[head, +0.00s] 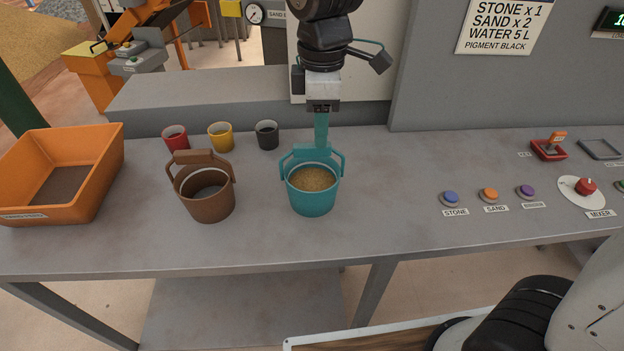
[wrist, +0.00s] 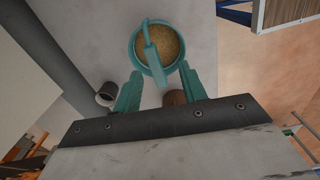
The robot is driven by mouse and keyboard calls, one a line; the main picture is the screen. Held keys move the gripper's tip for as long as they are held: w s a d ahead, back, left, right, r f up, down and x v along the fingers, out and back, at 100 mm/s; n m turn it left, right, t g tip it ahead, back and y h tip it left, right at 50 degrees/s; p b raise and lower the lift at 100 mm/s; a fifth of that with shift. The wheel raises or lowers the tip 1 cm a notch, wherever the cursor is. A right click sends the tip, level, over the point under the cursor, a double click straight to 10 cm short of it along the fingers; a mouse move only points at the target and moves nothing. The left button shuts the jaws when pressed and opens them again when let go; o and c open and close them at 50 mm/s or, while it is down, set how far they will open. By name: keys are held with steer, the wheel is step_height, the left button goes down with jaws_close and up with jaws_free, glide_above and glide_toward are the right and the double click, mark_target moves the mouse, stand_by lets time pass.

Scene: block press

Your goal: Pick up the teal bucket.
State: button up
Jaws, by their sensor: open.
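The teal bucket (head: 312,200) stands upright on the grey bench and holds tan, sand-like material. Its teal handle (head: 312,153) is raised over the rim. My gripper (head: 321,143) points down just above and behind the handle, its teal fingers overlapping in this view. In the wrist view, my gripper (wrist: 160,72) is open, with one finger on each side and nothing held. The bucket (wrist: 136,53) lies beyond the fingertips there, and its handle (wrist: 152,50) runs across its opening towards the gap. Whether a finger touches the handle I cannot tell.
A brown bucket (head: 207,200) stands left of the teal one. Red (head: 175,138), yellow (head: 220,137) and black (head: 267,135) cups stand behind. An orange bin (head: 100,165) is far left. Buttons and a mixer knob (head: 585,187) sit right; bench between is clear.

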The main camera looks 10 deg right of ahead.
mark_target(312, 144)
steer(key=shift+w+a+f+n, duration=0.2)
steer(key=shift+a+f+n, duration=0.15)
steer(key=shift+a, duration=0.2)
steer(key=shift+a+f, duration=0.15)
steer(key=shift+f, duration=0.2)
steer(key=f, duration=0.7)
steer(key=shift+w, duration=0.35)
jaws_close()
